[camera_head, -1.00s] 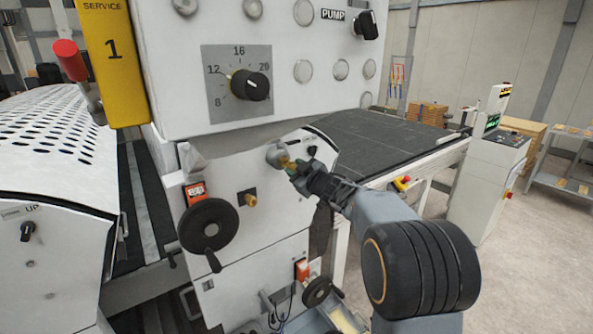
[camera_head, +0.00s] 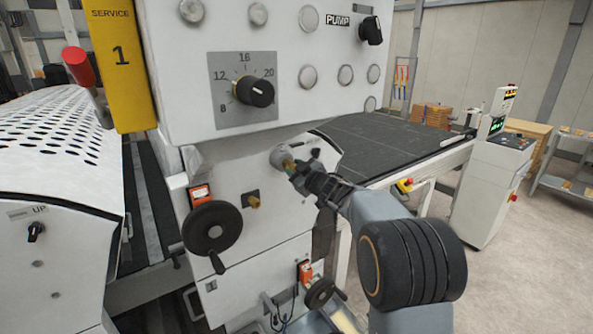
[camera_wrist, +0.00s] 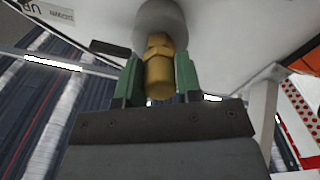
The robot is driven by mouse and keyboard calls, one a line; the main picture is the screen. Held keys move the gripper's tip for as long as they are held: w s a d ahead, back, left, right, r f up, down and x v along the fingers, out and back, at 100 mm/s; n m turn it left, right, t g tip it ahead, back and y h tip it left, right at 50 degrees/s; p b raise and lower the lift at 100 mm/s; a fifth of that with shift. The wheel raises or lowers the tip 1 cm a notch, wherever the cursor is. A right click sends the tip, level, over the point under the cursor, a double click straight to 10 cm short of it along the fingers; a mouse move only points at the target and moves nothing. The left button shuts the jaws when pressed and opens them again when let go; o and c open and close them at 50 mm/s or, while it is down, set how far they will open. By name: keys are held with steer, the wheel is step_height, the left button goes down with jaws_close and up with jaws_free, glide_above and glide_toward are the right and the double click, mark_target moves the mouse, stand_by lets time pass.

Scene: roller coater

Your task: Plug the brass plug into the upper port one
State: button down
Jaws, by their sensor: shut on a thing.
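The brass plug (camera_wrist: 159,70) stands between the green fingers of my gripper (camera_wrist: 158,82) in the wrist view. My gripper is shut on it. The plug's far end meets a round grey port (camera_wrist: 160,18); how deep it sits there I cannot tell. In the head view the brass plug (camera_head: 288,164) is a small gold spot at the grey port (camera_head: 278,156) on the white machine front, below the control panel. My gripper (camera_head: 294,168) reaches it from the lower right. No readable label marks this port.
A second brass fitting (camera_head: 253,202) sits on a dark plate lower left of the port. A black handwheel (camera_head: 212,228) juts out further left. The control panel (camera_head: 300,100) overhangs above. A dark conveyor bed (camera_head: 385,143) lies behind my arm.

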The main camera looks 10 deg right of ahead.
steer(key=c, duration=0.7)
jaws_free()
steer(key=b+v, duration=0.3)
steer(key=v, duration=1)
steer(key=shift+s+b, duration=0.3)
steer(key=shift+s, duration=0.05)
